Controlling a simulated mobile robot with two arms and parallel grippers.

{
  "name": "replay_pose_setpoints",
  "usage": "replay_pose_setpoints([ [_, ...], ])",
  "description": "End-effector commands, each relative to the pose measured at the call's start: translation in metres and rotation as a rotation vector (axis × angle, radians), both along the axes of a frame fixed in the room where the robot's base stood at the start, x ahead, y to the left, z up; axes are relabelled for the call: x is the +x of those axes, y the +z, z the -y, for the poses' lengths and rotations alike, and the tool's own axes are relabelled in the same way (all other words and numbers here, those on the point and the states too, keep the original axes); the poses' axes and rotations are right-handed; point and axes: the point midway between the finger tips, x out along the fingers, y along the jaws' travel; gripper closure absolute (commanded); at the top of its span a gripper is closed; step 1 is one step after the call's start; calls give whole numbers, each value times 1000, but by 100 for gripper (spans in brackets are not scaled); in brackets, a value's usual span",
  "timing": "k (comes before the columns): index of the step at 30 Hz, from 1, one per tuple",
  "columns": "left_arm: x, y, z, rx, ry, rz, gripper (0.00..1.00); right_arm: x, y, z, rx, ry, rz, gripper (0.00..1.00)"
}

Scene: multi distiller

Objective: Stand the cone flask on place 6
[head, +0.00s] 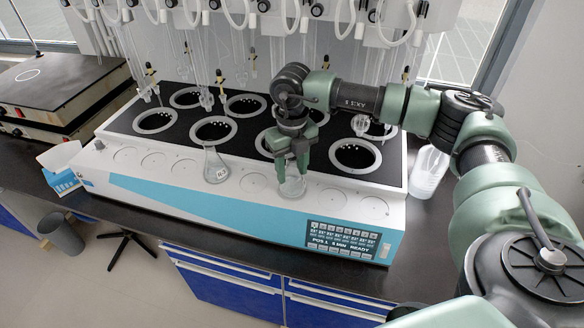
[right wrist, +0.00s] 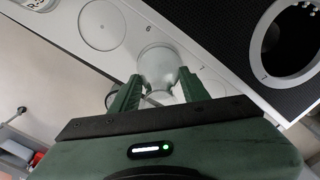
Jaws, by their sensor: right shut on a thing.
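The cone flask (head: 293,187) is clear glass and looks upright over the white front ledge (head: 232,188) of the distiller, right of the middle. My right gripper (head: 291,168) points down and is shut on it, a finger on each side. In the right wrist view the flask (right wrist: 159,66) sits between the fingers (right wrist: 158,88), beside a printed 6 and an empty ring-marked place (right wrist: 102,25). I cannot tell whether its base touches the ledge. The marking under it is hidden. My left gripper is not in view.
Another labelled flask (head: 215,167) stands on the ledge to the left. Black-topped round wells (head: 355,156) line the distiller behind, with glass tubes hanging above. Empty round places (head: 374,205) lie to the right on the ledge.

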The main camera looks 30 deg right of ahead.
Motion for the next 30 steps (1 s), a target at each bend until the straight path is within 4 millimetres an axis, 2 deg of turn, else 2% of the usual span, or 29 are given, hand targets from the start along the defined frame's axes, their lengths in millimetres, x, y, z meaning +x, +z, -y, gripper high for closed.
replay_pose_setpoints([
  [3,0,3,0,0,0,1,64,0,-7,0,1,1,0,100],
  [13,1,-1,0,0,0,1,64,0,-11,-1,1,1,1,100],
  [14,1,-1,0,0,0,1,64,0,-11,0,1,2,0,52],
  [16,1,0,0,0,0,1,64,0,-10,0,1,2,0,32],
  [27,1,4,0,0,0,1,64,0,-6,0,1,1,1,32],
  [30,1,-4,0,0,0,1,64,1,1,-1,1,1,4,32],
])
